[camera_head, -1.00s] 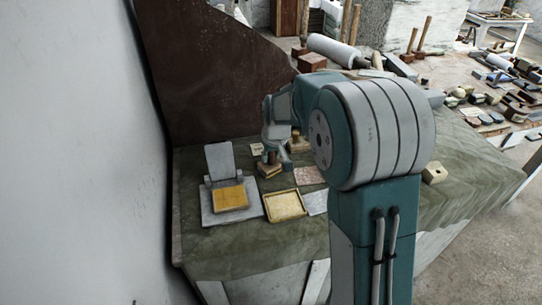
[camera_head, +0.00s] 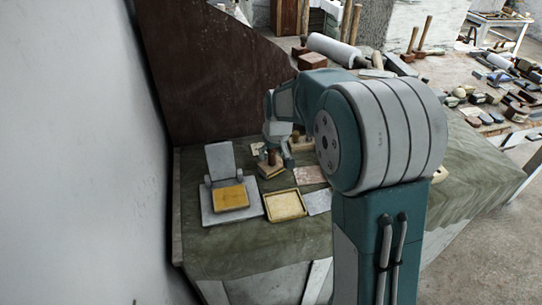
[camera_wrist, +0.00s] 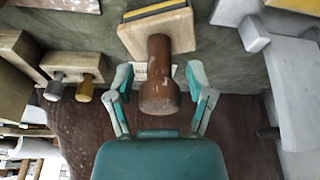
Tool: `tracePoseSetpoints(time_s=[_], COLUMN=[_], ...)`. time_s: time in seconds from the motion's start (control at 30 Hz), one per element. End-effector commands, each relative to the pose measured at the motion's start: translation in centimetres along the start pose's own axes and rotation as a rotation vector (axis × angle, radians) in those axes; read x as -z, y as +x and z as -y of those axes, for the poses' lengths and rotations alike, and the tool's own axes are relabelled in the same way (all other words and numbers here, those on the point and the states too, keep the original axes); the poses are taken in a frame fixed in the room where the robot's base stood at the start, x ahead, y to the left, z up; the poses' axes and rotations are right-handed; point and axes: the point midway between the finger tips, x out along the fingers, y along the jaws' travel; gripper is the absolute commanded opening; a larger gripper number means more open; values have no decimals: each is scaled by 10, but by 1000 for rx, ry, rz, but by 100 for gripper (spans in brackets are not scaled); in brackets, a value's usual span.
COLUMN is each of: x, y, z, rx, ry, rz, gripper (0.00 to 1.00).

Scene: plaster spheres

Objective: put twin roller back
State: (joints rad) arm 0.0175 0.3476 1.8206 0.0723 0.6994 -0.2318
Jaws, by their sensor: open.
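A wooden block with an upright reddish-brown handle (camera_wrist: 158,75) and a yellow and black strip along its base stands on the green cloth. It also shows in the head view (camera_head: 269,170). I cannot tell for sure whether it is the twin roller. My gripper (camera_wrist: 160,80) is open, with its teal fingers on either side of the handle and a gap on each side. A wooden block with a grey and a yellow knob (camera_wrist: 73,75) is left of it in the wrist view.
A grey stand with a raised plate (camera_head: 220,158) and a yellow pad (camera_head: 231,197) is at the left. A yellow-rimmed tray (camera_head: 285,206) and flat tiles (camera_head: 310,175) lie to the right of it. A brown panel (camera_head: 205,80) rises behind.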

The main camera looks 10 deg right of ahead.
Motion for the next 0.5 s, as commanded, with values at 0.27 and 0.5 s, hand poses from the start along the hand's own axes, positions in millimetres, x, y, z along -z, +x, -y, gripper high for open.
tracePoseSetpoints(time_s=[0.27,0.5], x=[1,1], y=[-60,-94], z=[0,0], rx=[-2,-1], ry=[0,1], rz=[-5,-2], gripper=[68,68])
